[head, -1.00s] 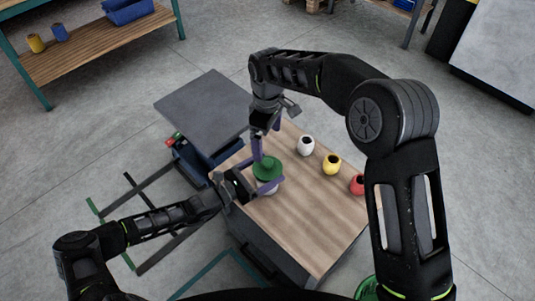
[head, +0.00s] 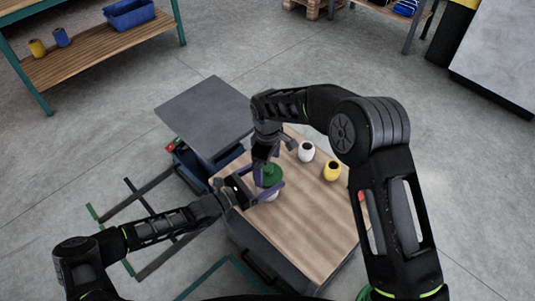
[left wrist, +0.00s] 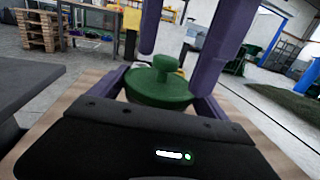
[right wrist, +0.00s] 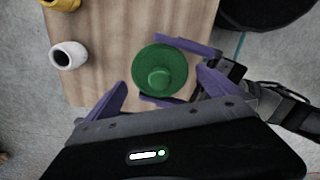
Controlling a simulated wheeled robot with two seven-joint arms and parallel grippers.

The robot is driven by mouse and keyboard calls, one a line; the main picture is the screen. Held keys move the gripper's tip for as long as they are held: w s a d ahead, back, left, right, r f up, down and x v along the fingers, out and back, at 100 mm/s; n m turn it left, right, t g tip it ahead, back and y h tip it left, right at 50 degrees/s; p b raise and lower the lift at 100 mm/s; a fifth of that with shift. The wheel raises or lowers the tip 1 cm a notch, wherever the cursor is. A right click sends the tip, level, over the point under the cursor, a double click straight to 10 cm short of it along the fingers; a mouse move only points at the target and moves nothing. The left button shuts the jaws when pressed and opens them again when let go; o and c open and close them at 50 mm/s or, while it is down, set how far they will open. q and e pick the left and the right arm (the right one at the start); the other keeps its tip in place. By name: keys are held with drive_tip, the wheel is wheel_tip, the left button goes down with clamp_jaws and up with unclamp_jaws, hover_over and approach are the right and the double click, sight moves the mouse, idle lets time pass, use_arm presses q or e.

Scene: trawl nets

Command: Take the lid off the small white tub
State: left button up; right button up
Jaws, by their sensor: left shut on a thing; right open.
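The small white tub (head: 271,197) stands on the wooden tabletop, mostly hidden under its green lid. The green lid (head: 267,176) has a round knob and sits on the tub; it also shows in the left wrist view (left wrist: 160,86) and from above in the right wrist view (right wrist: 159,72). My left gripper (head: 262,192) is shut on the tub from the left side, its purple fingers on either side below the lid. My right gripper (right wrist: 162,92) is open and points down over the lid, its purple fingers apart and not touching the knob.
A white cup (head: 306,152), a yellow cup (head: 332,170) and a partly hidden red cup (head: 362,196) stand to the right on the wooden table (head: 300,225). A dark grey panel (head: 205,113) lies at the back left. The front of the table is clear.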

drive_tip(key=shift+f, duration=1.2)
drive_tip(key=shift+c, duration=0.4)
drive_tip(key=c, duration=1.3)
drive_tip(key=shift+r, duration=0.25)
